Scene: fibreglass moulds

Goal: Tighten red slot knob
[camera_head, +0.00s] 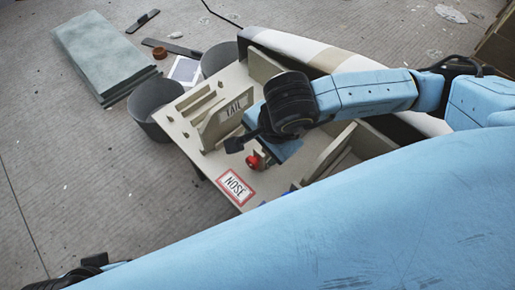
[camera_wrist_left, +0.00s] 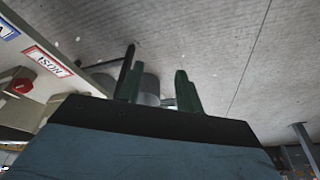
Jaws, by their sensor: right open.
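The red slot knob (camera_head: 255,161) sits on the beige mould fixture, close to the NOSE label (camera_head: 236,186). A red knob also shows at the left edge of the left wrist view (camera_wrist_left: 22,86). My right gripper (camera_head: 247,146) is open, right above and beside the red knob; its wrist partly covers the fixture, and I cannot tell whether it touches the knob. My left gripper (camera_wrist_left: 156,78) is open and empty in the left wrist view, its two dark fingers apart over the floor, away from the knob.
A greenish slab stack (camera_head: 103,57) lies farther left. My blue body part fills the lower right.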

